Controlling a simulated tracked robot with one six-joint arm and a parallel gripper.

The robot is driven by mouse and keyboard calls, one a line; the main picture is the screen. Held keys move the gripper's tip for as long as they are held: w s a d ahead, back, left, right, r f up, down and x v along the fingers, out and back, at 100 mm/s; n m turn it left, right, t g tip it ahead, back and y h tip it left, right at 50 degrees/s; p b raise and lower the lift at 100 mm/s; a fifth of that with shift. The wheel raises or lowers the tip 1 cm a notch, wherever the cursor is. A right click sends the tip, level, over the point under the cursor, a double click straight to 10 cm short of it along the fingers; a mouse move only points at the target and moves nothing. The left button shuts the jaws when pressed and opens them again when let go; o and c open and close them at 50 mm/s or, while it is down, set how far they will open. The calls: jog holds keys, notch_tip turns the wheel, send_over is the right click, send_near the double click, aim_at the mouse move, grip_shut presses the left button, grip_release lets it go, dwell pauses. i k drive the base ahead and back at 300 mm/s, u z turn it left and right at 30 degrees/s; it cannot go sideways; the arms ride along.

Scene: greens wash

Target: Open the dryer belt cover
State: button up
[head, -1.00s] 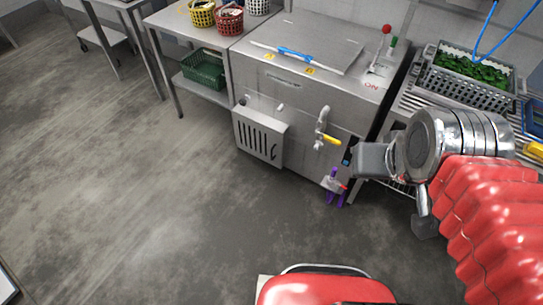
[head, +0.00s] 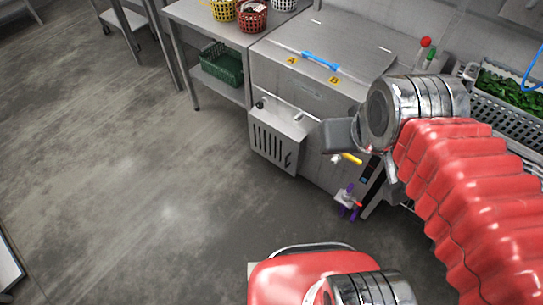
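A steel machine (head: 283,80) stands against the back wall. Its flat top lid (head: 335,37) looks shut and carries a blue bar handle (head: 320,61) along its front edge. Yellow labels A (head: 291,60) and B (head: 334,79) sit below the handle. My gripper (head: 348,213), with purple fingers, is low in front of the machine's right end, well below and apart from the handle. Its fingers look parted and empty, though they are small in view. My arm hides the machine's right front.
A louvred box (head: 277,138) juts from the machine's front. A yellow-handled tap (head: 351,158) is near my gripper. Red and green knobs (head: 425,43) stand at the right. A rack with a crate of greens (head: 507,91) is further right. The floor at left (head: 130,180) is clear.

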aim_at(270, 144)
jog(key=u, duration=0.55)
jog(key=i, duration=0.95)
jog(key=u, duration=0.4)
